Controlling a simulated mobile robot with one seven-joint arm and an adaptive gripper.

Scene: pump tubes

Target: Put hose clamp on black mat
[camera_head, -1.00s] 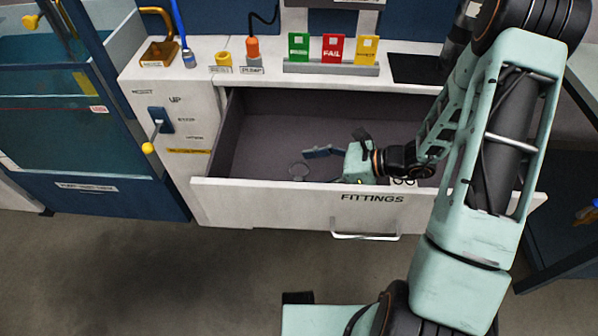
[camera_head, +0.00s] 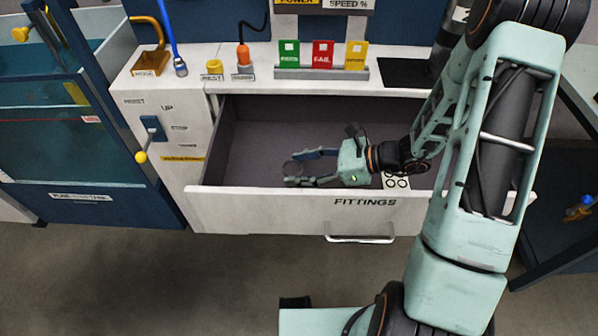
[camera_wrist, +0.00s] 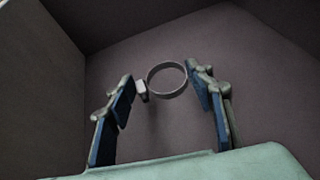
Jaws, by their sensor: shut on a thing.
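The hose clamp (camera_wrist: 166,95) is a thin grey metal ring with a small pale block on its left side. It is between the fingertips of my gripper (camera_wrist: 162,82) in the wrist view, and the gripper is shut on it. In the head view my gripper (camera_head: 294,169) is inside the open FITTINGS drawer, toward its front left, and the clamp shows only faintly at the fingertips. Whether the clamp still touches the drawer floor I cannot tell. The black mat (camera_head: 402,72) lies on the counter behind the drawer, at right, partly behind my arm.
The drawer's front wall (camera_head: 260,208) and sides surround my gripper. On the counter stand green, red and yellow cards (camera_head: 323,55), a yellow ring (camera_head: 214,68) and an orange plug (camera_head: 243,56). A lever (camera_head: 141,157) sticks out left of the drawer.

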